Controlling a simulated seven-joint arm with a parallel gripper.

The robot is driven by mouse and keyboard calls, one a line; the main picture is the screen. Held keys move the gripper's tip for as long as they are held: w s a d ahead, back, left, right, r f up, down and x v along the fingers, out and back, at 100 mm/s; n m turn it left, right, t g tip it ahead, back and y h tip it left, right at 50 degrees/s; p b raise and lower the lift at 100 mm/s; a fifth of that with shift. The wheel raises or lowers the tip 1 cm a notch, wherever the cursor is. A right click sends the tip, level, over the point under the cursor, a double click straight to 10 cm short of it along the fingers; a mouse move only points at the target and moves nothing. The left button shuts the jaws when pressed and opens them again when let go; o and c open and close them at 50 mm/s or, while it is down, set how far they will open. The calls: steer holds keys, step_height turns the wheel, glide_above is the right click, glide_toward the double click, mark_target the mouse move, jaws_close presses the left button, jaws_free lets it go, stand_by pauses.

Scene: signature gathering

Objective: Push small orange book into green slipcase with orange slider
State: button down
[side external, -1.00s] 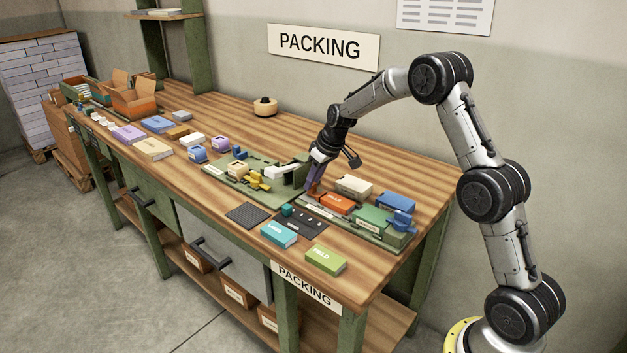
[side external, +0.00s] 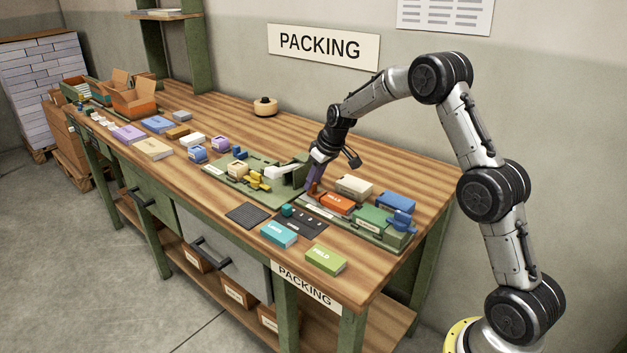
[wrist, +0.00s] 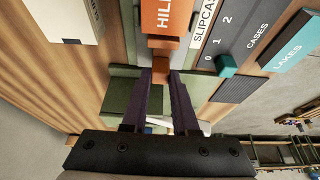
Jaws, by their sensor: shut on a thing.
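The small orange book (side external: 337,204), lettered HILLS, lies flat on the green fixture at the right part of the bench. The green slipcase (side external: 371,220) sits to its right in the same fixture. My gripper (side external: 316,182) is pointed down at the book's left end and is shut on the orange slider (side external: 313,188). In the wrist view the slider (wrist: 160,68) shows between the dark purple fingers (wrist: 160,85), in line with the book (wrist: 167,16). The slipcase is out of the wrist view, and how far the book is in its mouth cannot be told.
A blue clamp-like part (side external: 401,221) stands at the fixture's right end. A cream book (side external: 354,187) and a blue book (side external: 397,202) lie behind. A dark numbered strip with a teal slider (side external: 287,210), a teal book (side external: 279,234) and a lime book (side external: 326,260) lie in front.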

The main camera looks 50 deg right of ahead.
mark_target(321, 193)
steer(key=shift+s, duration=2.05)
steer(key=c, duration=0.7)
jaws_free()
steer(key=v, duration=1.4)
steer(key=shift+f, duration=0.1)
